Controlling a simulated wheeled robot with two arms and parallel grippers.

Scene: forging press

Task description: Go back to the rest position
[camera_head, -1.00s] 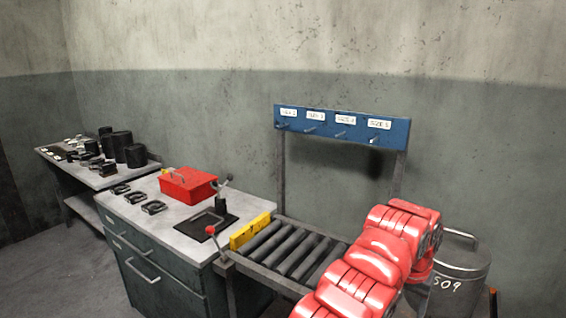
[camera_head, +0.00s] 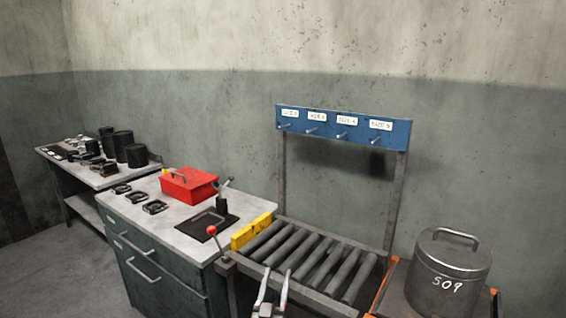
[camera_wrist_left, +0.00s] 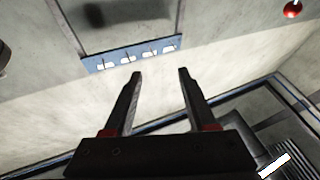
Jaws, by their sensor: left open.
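My left gripper (camera_head: 275,288) shows at the bottom edge of the head view, in front of the roller conveyor. In the left wrist view its two dark fingers (camera_wrist_left: 160,76) stand apart with nothing between them, so it is open and empty. The blue hook board (camera_wrist_left: 133,56) shows beyond the fingertips. My right gripper is not in view.
A roller conveyor (camera_head: 306,259) stands below the blue hook board (camera_head: 343,128). A lidded metal container (camera_head: 449,273) marked 509 stands at right. At left, a cabinet (camera_head: 150,270) bears a red toolbox (camera_head: 189,186) and a red-knobbed lever (camera_head: 212,231).

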